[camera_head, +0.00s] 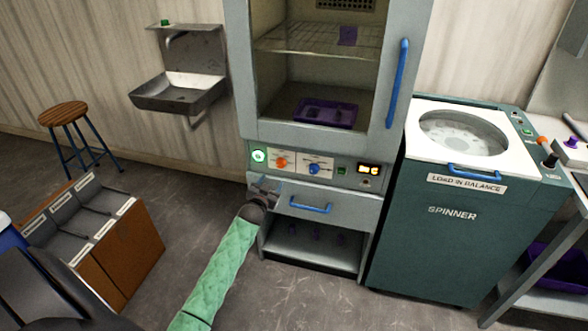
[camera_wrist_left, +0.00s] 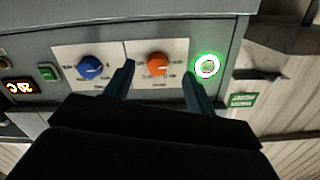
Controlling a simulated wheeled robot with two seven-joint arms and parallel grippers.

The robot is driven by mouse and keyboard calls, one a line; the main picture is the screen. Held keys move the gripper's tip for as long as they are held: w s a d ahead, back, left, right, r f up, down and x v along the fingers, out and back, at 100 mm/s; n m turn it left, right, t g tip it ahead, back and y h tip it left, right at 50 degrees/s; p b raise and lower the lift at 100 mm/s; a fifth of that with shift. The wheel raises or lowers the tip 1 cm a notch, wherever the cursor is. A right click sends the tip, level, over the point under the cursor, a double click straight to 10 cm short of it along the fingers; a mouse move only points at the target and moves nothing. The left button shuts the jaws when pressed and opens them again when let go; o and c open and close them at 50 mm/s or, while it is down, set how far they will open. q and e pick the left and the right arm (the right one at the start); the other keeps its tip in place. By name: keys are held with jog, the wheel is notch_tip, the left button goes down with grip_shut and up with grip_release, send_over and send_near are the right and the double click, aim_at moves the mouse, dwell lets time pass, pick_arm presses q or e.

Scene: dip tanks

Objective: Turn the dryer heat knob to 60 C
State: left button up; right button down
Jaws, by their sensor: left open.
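The dryer (camera_head: 318,70) is a grey cabinet with a control panel below its glass door. The panel carries an orange knob (camera_head: 281,162) and a blue knob (camera_head: 314,169), each on a white plate; their lettering is too small to read. My left gripper (camera_head: 265,187) is in front of the panel's lower left part. In the left wrist view my left gripper (camera_wrist_left: 159,73) is open and empty. The orange knob (camera_wrist_left: 158,64) appears between its fingertips, with no contact visible. The blue knob (camera_wrist_left: 91,66) is beside the left finger. My right gripper is out of view.
A lit green button (camera_head: 259,155) is left of the knobs. A green button (camera_head: 341,170) and a glowing display (camera_head: 368,169) are to their right. A drawer with a blue handle (camera_head: 310,207) is below. The spinner (camera_head: 455,215) stands close on the right.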

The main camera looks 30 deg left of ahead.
aim_at(279, 166)
pick_arm(q)
jog(key=shift+t, duration=0.4)
jog(key=x, duration=0.2)
jog(key=r+p+x, duration=0.1)
jog(key=x, duration=0.4)
jog(key=shift+w+d+r+p, duration=0.1)
jog(key=shift+w+r+p, duration=0.05)
jog(key=shift+r+p, duration=0.2)
jog(key=shift+w+f, duration=0.15)
jog(key=shift+w, duration=0.1)
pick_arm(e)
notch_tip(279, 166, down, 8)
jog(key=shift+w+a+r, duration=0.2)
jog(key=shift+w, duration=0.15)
pick_arm(q)
jog(key=c, duration=1)
